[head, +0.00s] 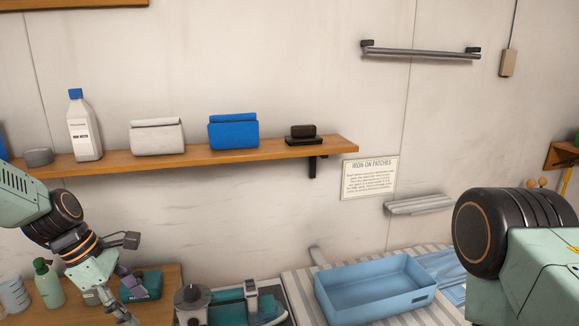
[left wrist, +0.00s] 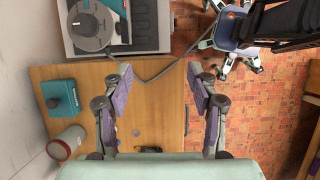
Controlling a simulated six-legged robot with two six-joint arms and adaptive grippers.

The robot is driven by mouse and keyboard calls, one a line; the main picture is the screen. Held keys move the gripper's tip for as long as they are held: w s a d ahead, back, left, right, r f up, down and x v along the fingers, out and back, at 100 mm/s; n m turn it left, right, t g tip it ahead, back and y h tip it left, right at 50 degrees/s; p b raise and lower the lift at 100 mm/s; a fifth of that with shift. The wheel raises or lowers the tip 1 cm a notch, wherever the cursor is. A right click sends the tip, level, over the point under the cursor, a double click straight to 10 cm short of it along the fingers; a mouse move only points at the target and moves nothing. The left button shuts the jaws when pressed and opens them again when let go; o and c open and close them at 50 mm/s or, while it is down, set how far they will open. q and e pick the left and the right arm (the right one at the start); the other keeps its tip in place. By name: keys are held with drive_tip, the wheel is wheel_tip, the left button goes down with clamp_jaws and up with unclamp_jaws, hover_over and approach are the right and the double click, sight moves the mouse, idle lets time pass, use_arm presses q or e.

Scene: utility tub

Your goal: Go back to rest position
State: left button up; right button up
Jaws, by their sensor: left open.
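My left arm comes in from the left in the head view, with its left gripper (head: 128,296) low over the wooden table. In the left wrist view the same gripper (left wrist: 160,82) has its two purple-padded fingers spread wide apart. It is open, and nothing is between the fingers. Below it are the bare wooden table top and the brick floor past the table's edge. Of my right arm only a thick dark joint and a pale green link show at the right of the head view. The right gripper is out of view.
A teal box (head: 148,284) and bottles (head: 48,284) stand on the table (head: 165,310) near the left gripper. A machine with a dial (head: 193,298) and a blue tub (head: 374,288) are farther right. A wall shelf (head: 215,155) holds several items above.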

use_arm(q)
drive_tip(key=s+d+f+m+t+y+b, duration=0.1)
drive_tip(key=s+f+m+b, duration=0.15)
drive_tip(key=f+m, duration=0.4)
drive_tip(key=s+d+f+m+t+y+b, duration=0.1)
drive_tip(key=s+d+f+m+b, duration=0.2)
drive_tip(key=f, duration=0.6)
drive_tip(key=s+f+m+t+y+b, duration=0.1)
drive_tip(key=s+f+m+y+b, duration=0.1)
drive_tip(key=f+m+b, duration=0.45)
drive_tip(key=s+d+f+m+g+b, duration=0.2)
drive_tip(key=s+f+b, duration=0.4)
drive_tip(key=s+f, duration=0.6)
drive_tip(key=s+d+f+m+g+b, duration=0.2)
drive_tip(key=s+f+b, duration=0.5)
drive_tip(key=s+f, duration=0.6)
drive_tip(key=shift+s, duration=0.15)
